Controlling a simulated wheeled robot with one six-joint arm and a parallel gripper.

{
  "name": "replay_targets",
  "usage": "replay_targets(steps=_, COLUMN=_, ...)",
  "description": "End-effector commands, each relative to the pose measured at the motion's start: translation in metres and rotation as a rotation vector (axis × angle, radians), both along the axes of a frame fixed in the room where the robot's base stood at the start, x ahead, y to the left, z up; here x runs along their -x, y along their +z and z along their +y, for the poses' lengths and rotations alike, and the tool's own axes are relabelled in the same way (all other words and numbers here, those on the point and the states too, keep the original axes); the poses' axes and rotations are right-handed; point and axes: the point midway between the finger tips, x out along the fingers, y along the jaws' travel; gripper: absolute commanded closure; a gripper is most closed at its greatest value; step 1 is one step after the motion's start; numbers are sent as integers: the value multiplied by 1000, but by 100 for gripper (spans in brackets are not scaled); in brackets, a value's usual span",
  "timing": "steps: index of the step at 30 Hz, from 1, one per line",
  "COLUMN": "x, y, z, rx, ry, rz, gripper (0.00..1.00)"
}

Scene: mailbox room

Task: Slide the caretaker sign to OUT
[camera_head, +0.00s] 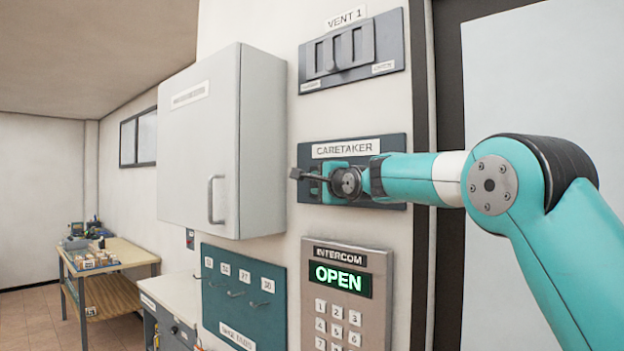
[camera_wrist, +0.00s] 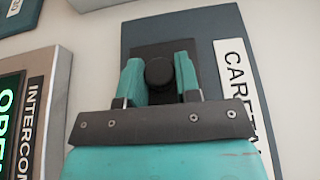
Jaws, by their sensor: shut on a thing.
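The caretaker sign is a dark blue wall panel (camera_head: 394,143) with a white CARETAKER label (camera_head: 346,149). In the wrist view the panel (camera_wrist: 205,25) shows rotated, with the label (camera_wrist: 236,75) at right. A round black knob (camera_wrist: 159,72) stands out from a dark plate (camera_wrist: 140,54) on the panel. My gripper (camera_wrist: 160,84) is shut on the knob, with one teal finger on each side. In the head view my gripper (camera_head: 326,181) covers the middle and left of the panel and hides the knob. I see no IN or OUT wording.
A VENT 1 slider panel (camera_head: 389,53) is above and an intercom (camera_head: 375,292) reading OPEN is below. A grey wall cabinet (camera_head: 198,145) juts out close at left. A teal hook board (camera_head: 263,310) hangs lower left. A door frame (camera_head: 449,80) is behind my arm.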

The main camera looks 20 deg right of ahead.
Motion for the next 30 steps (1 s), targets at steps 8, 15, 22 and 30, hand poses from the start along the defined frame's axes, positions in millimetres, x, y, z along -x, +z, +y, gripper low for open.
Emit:
replay_targets(steps=8, x=-6, y=1, z=-12, rx=1, ry=-21, rz=-2, gripper=100)
replay_targets(steps=15, x=-6, y=1, z=-12, rx=0, ry=-21, rz=-4, gripper=46)
replay_targets(steps=22, x=-5, y=0, z=-13, rx=1, ry=-21, rz=-2, gripper=45)
replay_targets(steps=30, x=16, y=-4, z=-16, rx=0, ry=-21, rz=-3, gripper=45)
